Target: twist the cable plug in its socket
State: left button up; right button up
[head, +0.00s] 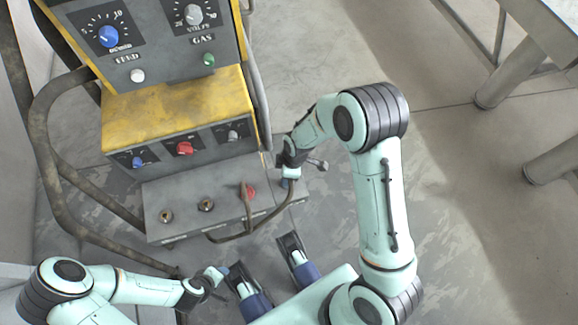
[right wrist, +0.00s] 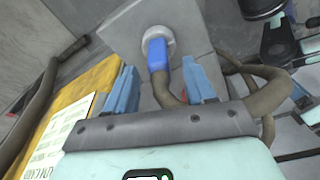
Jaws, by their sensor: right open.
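The blue cable plug (right wrist: 157,58) sits in a round grey socket (right wrist: 146,41) on a grey plate in the right wrist view. A brown cable (right wrist: 167,95) runs from the plug. My right gripper (right wrist: 159,68) is open, with one blue finger on each side of the plug and cable and gaps visible on both sides. In the head view, my right gripper (head: 287,178) is at the right end of the machine's low grey shelf and largely hides the plug. My left gripper (head: 212,279) hangs low in front of the machine; its jaw gap is unclear.
The machine's yellow housing (head: 170,108) with knobs stands behind the shelf (head: 180,193). The shelf bears two other sockets and a red fitting (head: 249,192) with a cable. Open floor lies to the right.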

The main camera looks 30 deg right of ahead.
jog(key=shift+a+f, duration=0.1)
jog(key=shift+f, duration=0.55)
pick_arm(q)
jog(key=shift+w+a+f, duration=0.15)
jog(key=shift+w, duration=0.2)
pick_arm(e)
grip_shut()
jog(key=shift+n+b, duration=0.6)
jog(key=shift+n, duration=0.6)
jog(key=shift+n+g, duration=0.3)
jog(key=shift+n, duration=0.6)
pick_arm(q)
jog(key=shift+f, duration=0.75)
